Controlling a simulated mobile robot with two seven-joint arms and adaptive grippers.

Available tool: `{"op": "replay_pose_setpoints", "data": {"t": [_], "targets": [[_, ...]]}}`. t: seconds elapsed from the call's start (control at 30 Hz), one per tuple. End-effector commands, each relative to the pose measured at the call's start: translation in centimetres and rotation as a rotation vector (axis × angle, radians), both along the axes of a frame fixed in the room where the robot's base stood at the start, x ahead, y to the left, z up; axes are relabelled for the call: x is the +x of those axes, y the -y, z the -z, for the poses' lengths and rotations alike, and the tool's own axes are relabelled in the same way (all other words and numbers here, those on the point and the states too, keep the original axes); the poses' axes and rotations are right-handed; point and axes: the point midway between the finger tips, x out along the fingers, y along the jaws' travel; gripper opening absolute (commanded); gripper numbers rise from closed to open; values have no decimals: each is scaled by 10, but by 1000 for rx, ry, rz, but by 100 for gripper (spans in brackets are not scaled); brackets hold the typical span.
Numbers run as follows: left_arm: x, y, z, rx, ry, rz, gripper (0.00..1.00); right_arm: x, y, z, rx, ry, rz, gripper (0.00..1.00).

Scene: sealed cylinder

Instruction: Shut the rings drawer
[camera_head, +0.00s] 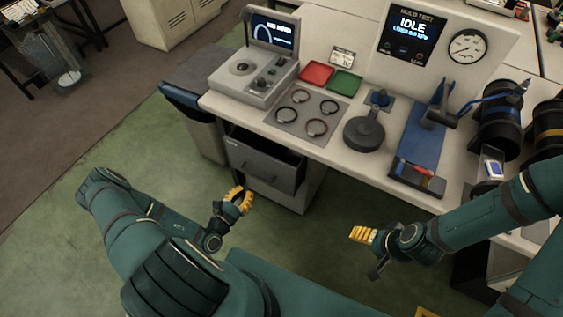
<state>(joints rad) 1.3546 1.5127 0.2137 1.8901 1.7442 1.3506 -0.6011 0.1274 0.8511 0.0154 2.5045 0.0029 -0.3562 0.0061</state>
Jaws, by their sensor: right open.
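The dark grey drawer (262,170) under the left part of the workbench is pulled out, and its dark inside shows above the front panel. A small handle is on its front. My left gripper (241,200) is low in front of the drawer, just below its front panel. Its yellow fingers look apart with nothing between them; whether they touch the drawer I cannot tell. My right gripper (362,235) is open and empty, in front of the bench and to the right of the drawer. The drawer's contents are hidden in shadow.
The workbench (340,150) carries a grey tester (252,80), a plate with several rings (304,112), red (316,73) and green (344,82) trays, and a blue fixture (423,140). A dark bin (198,115) stands left of the drawer. Green floor before the drawer is clear.

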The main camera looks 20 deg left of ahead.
Motion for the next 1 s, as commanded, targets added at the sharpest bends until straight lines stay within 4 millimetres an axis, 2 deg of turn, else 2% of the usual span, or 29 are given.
{"op": "replay_pose_setpoints", "data": {"t": [0.13,0.27,0.7,0.9,1.0], "targets": [[-2,-11,3,36,3,-56,0,0,0,0,0,1,-1,76],[12,-10,3,37,6,-53,0,0,0,2,1,1,-1,76],[96,-2,3,34,7,-51,0,-3,-1,13,2,-8,-6,76],[123,0,3,35,6,-51,0,-5,-1,18,3,-11,-10,76],[130,0,3,36,4,-51,0,-6,-1,19,3,-13,-10,76]]}}
